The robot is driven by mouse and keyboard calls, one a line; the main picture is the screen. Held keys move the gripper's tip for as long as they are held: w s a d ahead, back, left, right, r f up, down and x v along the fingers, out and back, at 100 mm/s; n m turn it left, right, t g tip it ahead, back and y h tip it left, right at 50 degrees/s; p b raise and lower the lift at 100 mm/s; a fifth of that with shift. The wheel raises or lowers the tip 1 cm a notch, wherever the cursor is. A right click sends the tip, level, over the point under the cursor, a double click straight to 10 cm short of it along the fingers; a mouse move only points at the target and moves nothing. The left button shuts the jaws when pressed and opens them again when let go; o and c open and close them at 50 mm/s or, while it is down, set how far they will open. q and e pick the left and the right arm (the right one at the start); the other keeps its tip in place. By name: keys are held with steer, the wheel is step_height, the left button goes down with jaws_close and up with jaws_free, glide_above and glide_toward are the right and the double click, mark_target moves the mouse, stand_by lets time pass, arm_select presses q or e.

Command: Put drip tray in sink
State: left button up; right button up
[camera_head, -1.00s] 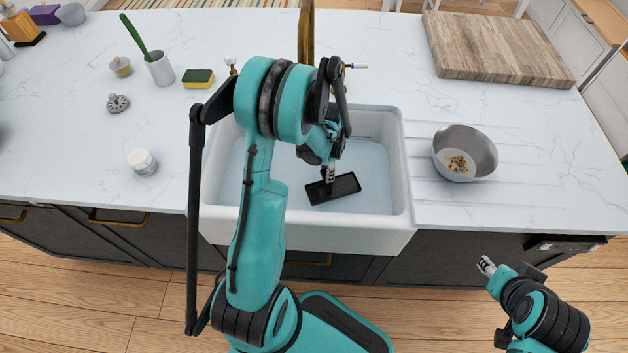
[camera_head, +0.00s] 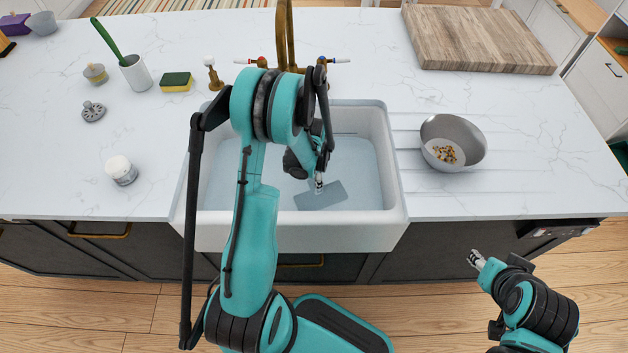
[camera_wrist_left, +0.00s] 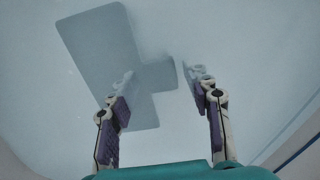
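The drip tray (camera_head: 321,195) shows in the head view as a dim grey-blue rectangle inside the sink (camera_head: 398,205), seen through the pale blue water. In the left wrist view the drip tray (camera_wrist_left: 92,45) is a blurred dark rounded shape, with a stub to its right that I cannot identify. My left gripper (camera_head: 319,182) is over the sink, just above the tray's far edge in the picture. In the left wrist view my left gripper (camera_wrist_left: 160,85) has its fingers apart with nothing between them. My right gripper (camera_head: 476,259) is in front of the counter, away from the tray.
A gold faucet (camera_head: 287,40) stands behind the sink. A grey bowl (camera_head: 453,143) with small pieces and a wooden board (camera_head: 480,40) are on the right. A sponge (camera_head: 176,82), a white jar (camera_head: 121,170) and a cup (camera_head: 135,73) are on the left.

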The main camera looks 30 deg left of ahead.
arm_select(q)
steer(key=shift+r+p, duration=0.4)
steer(key=shift+r, duration=0.15)
steer(key=s+d+r+n+t+p, duration=0.2)
steer(key=d+r, duration=0.1)
steer(key=r, duration=0.9)
steer(key=s+d+r+n+t+p, duration=0.15)
steer(key=d+r, duration=0.25)
steer(key=r, duration=0.8)
steer(key=s+d+r+n+t, duration=0.3)
steer(key=s+d+r, duration=0.3)
steer(key=s, duration=0.4)
steer(key=shift+d+n+t, duration=0.3)
steer(key=shift+n+t, duration=0.05)
arm_select(e)
step_height(320, 180, up, 5)
steer(key=shift+f, duration=0.1)
arm_select(q)
steer(key=shift+r, duration=0.1)
steer(key=shift+c, duration=0.4)
arm_select(e)
steer(key=shift+c, duration=0.3)
